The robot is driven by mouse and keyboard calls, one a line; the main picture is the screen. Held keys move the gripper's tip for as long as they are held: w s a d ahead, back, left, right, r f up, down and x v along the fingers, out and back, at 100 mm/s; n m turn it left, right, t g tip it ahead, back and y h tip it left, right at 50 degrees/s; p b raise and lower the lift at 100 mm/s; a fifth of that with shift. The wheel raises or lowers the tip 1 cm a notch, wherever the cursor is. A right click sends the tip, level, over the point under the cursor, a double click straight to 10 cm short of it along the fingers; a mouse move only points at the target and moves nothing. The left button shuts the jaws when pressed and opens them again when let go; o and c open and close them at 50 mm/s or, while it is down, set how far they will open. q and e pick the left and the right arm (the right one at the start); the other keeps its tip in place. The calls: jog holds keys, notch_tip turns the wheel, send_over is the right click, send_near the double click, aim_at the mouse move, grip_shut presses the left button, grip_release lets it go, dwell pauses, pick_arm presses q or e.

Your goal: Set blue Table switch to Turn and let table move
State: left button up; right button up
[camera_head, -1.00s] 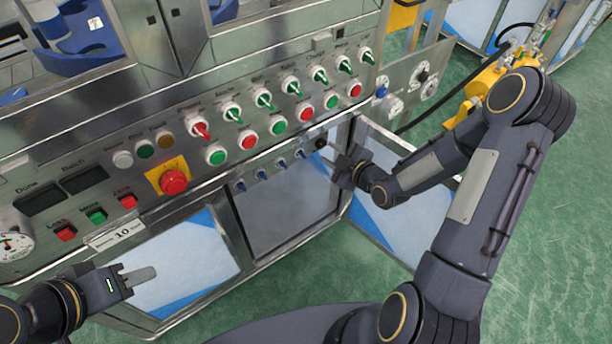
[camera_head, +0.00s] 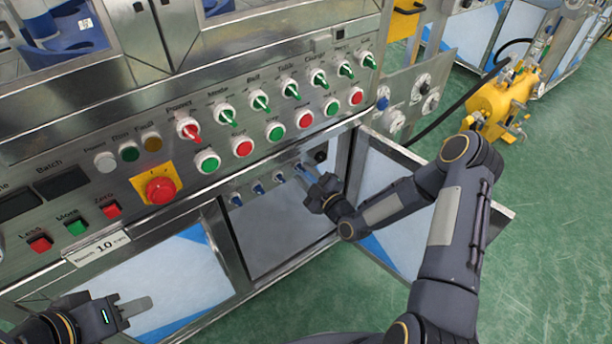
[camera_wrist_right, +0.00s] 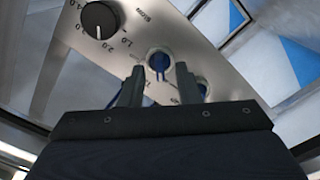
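A row of small blue switches sits on a lower strip under the main panel in the head view. The rightmost blue switch (camera_head: 299,168) is beside a black knob (camera_head: 321,156); their lettering is too small to read there. My right gripper (camera_head: 311,174) is at this switch. In the right wrist view, the open fingers (camera_wrist_right: 159,80) stand either side of a blue switch (camera_wrist_right: 158,62); I cannot tell whether they touch it. Another blue switch (camera_wrist_right: 203,86) is partly behind the right finger. My left gripper (camera_head: 138,306) hangs low at the left, away from the panel; its opening is unclear.
Above are green and red selector switches (camera_head: 260,102), round push buttons (camera_head: 275,131) and a red emergency stop (camera_head: 160,190). An open cabinet door (camera_head: 390,185) stands right of my right gripper. The numbered black knob (camera_wrist_right: 100,19) is close by in the wrist view.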

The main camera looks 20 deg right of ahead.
jog(key=shift+w, duration=0.1)
grip_shut()
dwell(0.3)
